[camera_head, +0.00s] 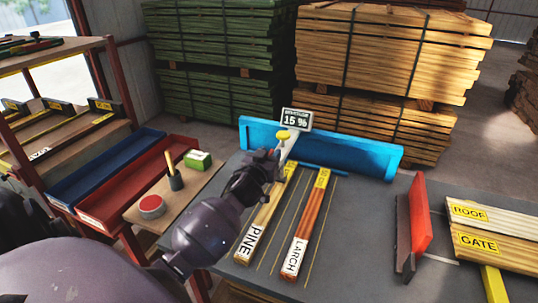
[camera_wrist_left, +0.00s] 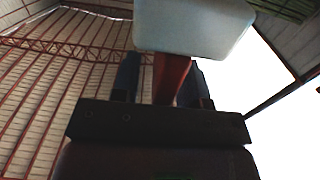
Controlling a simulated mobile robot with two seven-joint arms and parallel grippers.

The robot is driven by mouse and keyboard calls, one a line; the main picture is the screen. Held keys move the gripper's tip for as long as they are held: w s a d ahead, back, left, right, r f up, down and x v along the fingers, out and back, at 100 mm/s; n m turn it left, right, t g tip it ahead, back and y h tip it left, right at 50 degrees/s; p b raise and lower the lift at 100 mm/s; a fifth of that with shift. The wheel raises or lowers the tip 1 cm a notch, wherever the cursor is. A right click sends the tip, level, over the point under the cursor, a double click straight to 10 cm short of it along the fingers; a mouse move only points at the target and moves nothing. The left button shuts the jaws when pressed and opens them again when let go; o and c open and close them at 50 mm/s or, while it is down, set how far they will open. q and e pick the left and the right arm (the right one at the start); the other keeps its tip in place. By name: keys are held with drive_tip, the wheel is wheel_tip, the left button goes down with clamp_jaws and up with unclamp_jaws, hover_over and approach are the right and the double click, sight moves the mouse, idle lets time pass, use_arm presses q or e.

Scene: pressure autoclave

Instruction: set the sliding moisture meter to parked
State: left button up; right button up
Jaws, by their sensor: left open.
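The moisture meter stands at the back of the grey bench, with a small display (camera_head: 296,119) reading 15 %. A yellow knob (camera_head: 283,135) sits just below it on a pale body (camera_head: 290,148). My left gripper (camera_head: 277,156) is close in front of the pale body, and its fingertips are partly hidden by my own wrist. In the left wrist view, the open fingers (camera_wrist_left: 163,78) stand either side of a red stem (camera_wrist_left: 171,75) under a pale block (camera_wrist_left: 192,25). I cannot tell whether they touch it. My right gripper is out of view.
PINE (camera_head: 252,235) and LARCH (camera_head: 300,245) boards lie on the bench (camera_head: 362,235) in front of the meter. A blue panel (camera_head: 360,152) stands behind. A red upright plate (camera_head: 420,215) and the ROOF and GATE boards (camera_head: 485,228) are at right. Bins and a rack are at left.

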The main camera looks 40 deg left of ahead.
use_arm(q)
drive_tip(key=c, duration=0.7)
clamp_jaws()
drive_tip(key=shift+d, duration=0.15)
